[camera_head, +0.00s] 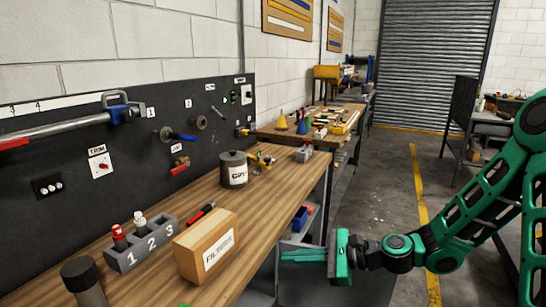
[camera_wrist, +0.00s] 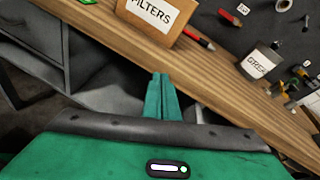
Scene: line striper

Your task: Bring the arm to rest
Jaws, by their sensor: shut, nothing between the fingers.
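My green arm (camera_head: 465,225) comes in from the right side of the head view. It reaches left and low, beside the front edge of the workbench. My gripper (camera_head: 284,257) points left at the bench's front side, with its fingers together and nothing between them. In the wrist view the shut green fingers (camera_wrist: 160,88) show in the middle, in front of the bench edge. The gripper appears apart from the bench, though the exact gap is hard to tell.
The wooden workbench (camera_head: 262,190) carries a FILTERS box (camera_head: 207,247), a dark lidded pot (camera_head: 233,170) and a numbered grey holder (camera_head: 140,243). A blue bin (camera_head: 300,218) sits on a shelf below. Open floor with a yellow line (camera_head: 422,185) lies to the right.

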